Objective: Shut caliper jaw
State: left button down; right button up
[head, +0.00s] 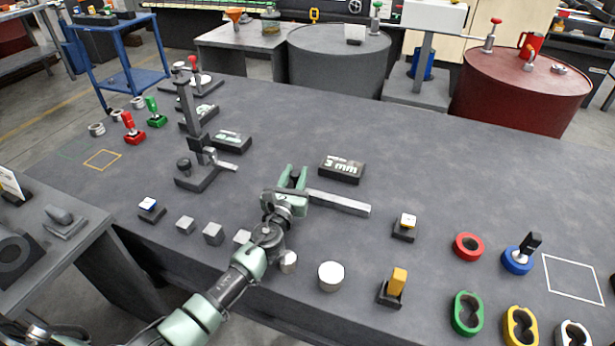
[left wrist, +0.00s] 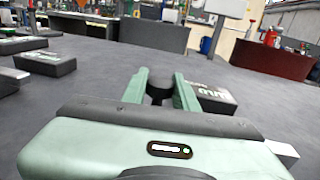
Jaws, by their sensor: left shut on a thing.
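My left gripper (head: 292,175) is over the middle of the dark workbench, with its two green fingers around a dark round knob. In the left wrist view the fingers (left wrist: 161,88) are closed on the sides of this black knob (left wrist: 160,84). A pale grey metal bar (head: 340,203), which looks like the caliper's beam, runs out to the right from under the gripper. Its end also shows in the left wrist view (left wrist: 283,153). The gripper hides the caliper's jaws, so I cannot tell their gap. My right gripper is not in view.
A black block marked "3 mm" (head: 341,168) lies just beyond the bar. A dark upright stand (head: 190,120) is to the left. Small cylinders and blocks line the front edge, with coloured rings (head: 467,246) at the right. The bench's far middle is clear.

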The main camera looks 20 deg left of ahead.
pick_arm(q)
jog(key=shift+a, duration=0.25)
jog(key=c, duration=1.1)
grip_release()
jog(key=shift+a, duration=0.15)
jog(key=shift+s+d+f, duration=0.1)
jog(key=shift+s+d, duration=0.1)
jog(key=shift+s, duration=0.2)
jog(key=s, duration=0.7)
jog(key=shift+d, duration=0.35)
